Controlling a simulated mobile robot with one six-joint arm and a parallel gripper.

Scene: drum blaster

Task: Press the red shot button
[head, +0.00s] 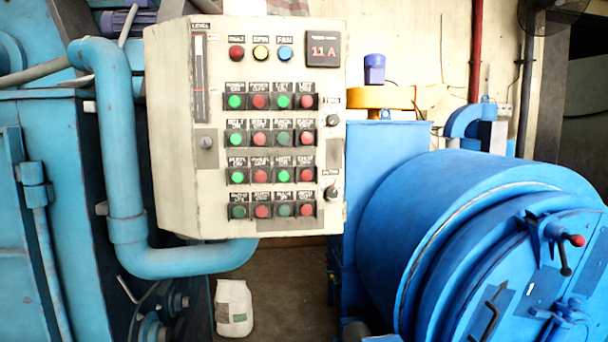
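A cream control panel (175,150) fills the upper middle of the head view, facing me slightly turned. It carries several rows of alternating green and red push buttons. Red buttons show in the top row (259,101), the second row (259,138), the third row (261,176) and the bottom row (262,211), with a second red column at the right, its top button (306,101). Black label plates sit above the buttons, but their lettering is too small to tell which button is the shot one. My gripper is not in view.
Red, yellow and blue lamps and a display (324,50) reading "11 A" top the panel. A thick blue pipe (122,190) bends around its left and bottom. A large blue drum (440,220) stands at right.

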